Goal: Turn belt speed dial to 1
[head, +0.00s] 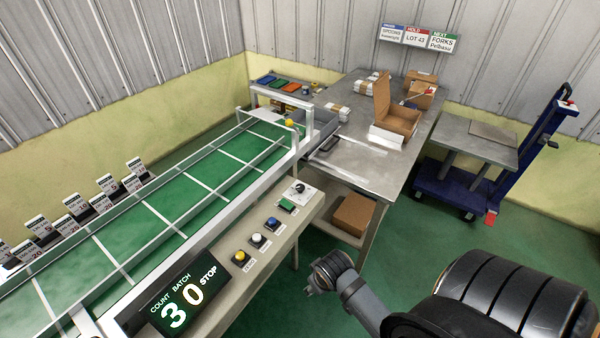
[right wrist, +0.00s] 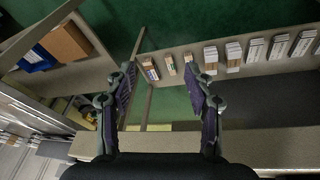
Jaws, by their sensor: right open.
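A black dial knob (head: 299,187) sits on a white plate at the far end of the control panel (head: 222,290) beside the belt. Its markings are too small to read. My right gripper (head: 310,291) is in front of and to the right of the panel, apart from the dial. In the right wrist view my right gripper (right wrist: 160,82) is open with nothing between its fingers. The dial cannot be made out in that view. My left gripper is not in view.
Yellow (head: 240,257), white (head: 257,240) and blue (head: 271,224) buttons and a green square (head: 287,205) line the panel near the dial. A display (head: 180,302) reads 30 STOP. The green belt (head: 185,190) runs behind. A steel table (head: 350,165) with boxes stands beyond.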

